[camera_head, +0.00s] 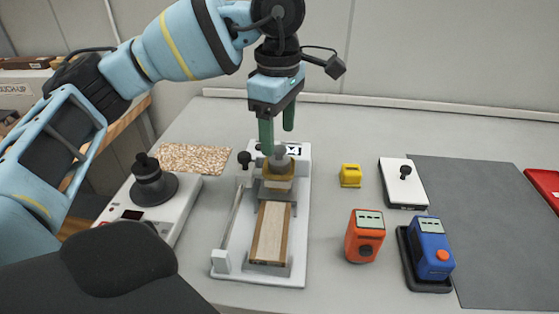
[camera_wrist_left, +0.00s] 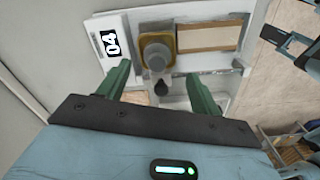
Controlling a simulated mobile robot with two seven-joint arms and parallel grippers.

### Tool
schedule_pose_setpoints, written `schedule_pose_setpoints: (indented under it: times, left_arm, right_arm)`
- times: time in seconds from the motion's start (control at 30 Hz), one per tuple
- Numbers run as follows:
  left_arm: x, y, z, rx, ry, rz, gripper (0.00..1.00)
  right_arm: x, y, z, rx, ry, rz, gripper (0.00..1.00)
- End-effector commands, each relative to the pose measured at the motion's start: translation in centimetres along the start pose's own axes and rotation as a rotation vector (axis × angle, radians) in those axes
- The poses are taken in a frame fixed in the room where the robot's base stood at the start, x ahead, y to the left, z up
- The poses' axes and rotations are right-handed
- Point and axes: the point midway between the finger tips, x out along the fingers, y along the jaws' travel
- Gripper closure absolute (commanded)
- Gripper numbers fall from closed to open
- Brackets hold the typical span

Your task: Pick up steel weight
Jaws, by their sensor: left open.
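The steel weight (camera_head: 281,159) is a grey cylinder with a narrower top. It sits on the yellow-brown block of the white roller coater (camera_head: 293,274) in the head view. In the left wrist view the weight (camera_wrist_left: 157,53) shows from above, just beyond the fingertips. My left gripper (camera_head: 277,141) is open, its green fingers pointing down over the weight. One fingertip overlaps the weight's edge in the picture; I cannot tell whether they touch. In the left wrist view the gripper (camera_wrist_left: 158,70) has nothing between its fingers.
A wooden strip (camera_head: 271,232) lies on the coater. A scale-like device (camera_head: 145,203) with a black knob stands left. A yellow block (camera_head: 350,175), white plate (camera_head: 403,183), orange device (camera_head: 364,236) and blue device (camera_head: 431,249) stand right.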

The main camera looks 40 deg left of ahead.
Motion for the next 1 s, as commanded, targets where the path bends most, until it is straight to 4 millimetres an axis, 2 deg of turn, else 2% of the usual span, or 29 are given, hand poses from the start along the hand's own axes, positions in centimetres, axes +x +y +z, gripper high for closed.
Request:
schedule_pose_setpoints:
  times: [0.17,0.5,0.8,0.87,1.0]
  left_arm:
    - [0.5,0.0,0.0,0.000,0.001,-0.001,0.35]
    - [4.7,0.3,-0.1,-0.001,0.000,-0.001,0.35]
    - [5.3,0.4,-0.1,-0.001,-0.001,0.000,0.35]
    - [5.3,0.4,-0.1,-0.001,-0.001,0.000,0.40]
    - [5.2,0.4,-0.1,-0.001,-0.001,0.000,0.59]
  right_arm:
    - [0.0,0.0,0.1,0.000,-0.003,0.000,0.64]
    - [-0.1,0.0,0.1,-0.001,-0.003,0.000,0.64]
    - [-0.1,0.0,0.1,-0.001,-0.003,0.000,0.64]
    - [-0.1,0.0,0.1,-0.001,-0.002,0.000,0.64]
    - [-0.1,0.0,0.0,-0.001,-0.001,0.000,0.64]
